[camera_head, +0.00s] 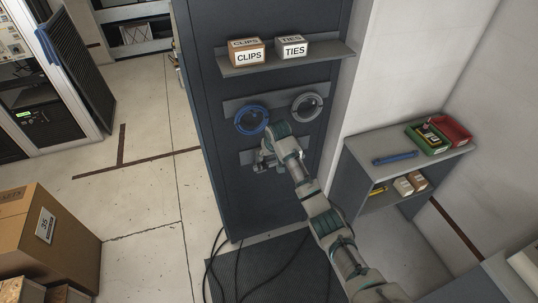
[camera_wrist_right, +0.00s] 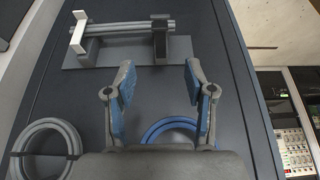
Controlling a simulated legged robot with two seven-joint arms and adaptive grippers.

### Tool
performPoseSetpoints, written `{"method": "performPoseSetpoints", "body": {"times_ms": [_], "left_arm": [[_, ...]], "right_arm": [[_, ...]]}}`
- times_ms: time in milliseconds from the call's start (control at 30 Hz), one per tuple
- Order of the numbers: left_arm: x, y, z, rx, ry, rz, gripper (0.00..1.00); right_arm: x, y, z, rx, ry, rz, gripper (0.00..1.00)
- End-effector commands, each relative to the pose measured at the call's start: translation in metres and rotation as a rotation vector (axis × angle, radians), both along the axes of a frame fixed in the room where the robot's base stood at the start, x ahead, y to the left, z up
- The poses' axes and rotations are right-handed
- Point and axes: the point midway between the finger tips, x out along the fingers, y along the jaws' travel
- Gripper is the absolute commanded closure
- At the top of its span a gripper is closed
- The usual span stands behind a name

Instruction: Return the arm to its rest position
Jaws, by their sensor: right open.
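My right arm (camera_head: 326,219) reaches up from the lower right to the front of the dark cabinet (camera_head: 205,150). My right gripper (camera_head: 265,158) is in front of a lower bracket, just below the blue coil (camera_head: 240,125). In the wrist view the right gripper (camera_wrist_right: 158,82) has its two blue-padded fingers spread, with nothing between them. The blue coil (camera_wrist_right: 165,123) shows partly behind the fingers there, and the gripper hides the rest. A bracket with a rod (camera_wrist_right: 130,27) is beyond the fingertips, apart from them. My left gripper is not in view.
A grey coil (camera_head: 297,103) hangs right of the blue one. Above, a shelf (camera_head: 262,67) bears CLIPS (camera_head: 249,57) and TIES (camera_head: 295,51) boxes. A side shelf (camera_head: 362,146) with bins stands right of the arm. Black cables (camera_head: 238,272) lie on the floor mat.

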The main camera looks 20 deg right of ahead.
Motion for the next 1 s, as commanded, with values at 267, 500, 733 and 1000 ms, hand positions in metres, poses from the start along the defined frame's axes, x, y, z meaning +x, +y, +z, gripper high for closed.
{"method": "performPoseSetpoints", "body": {"times_ms": [267, 500, 733, 1000], "left_arm": [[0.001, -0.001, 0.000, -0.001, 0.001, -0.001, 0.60], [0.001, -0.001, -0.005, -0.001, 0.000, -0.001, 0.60], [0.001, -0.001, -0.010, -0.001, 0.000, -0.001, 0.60], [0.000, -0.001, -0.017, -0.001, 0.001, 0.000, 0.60]], "right_arm": [[0.000, 0.000, -0.004, 0.000, 0.002, 0.000, 0.46], [-0.021, -0.004, -0.116, -0.002, 0.050, -0.002, 0.46], [-0.096, -0.013, -0.296, -0.017, 0.112, 0.003, 0.46], [-0.244, -0.021, -0.469, -0.045, 0.187, 0.037, 0.46]]}}
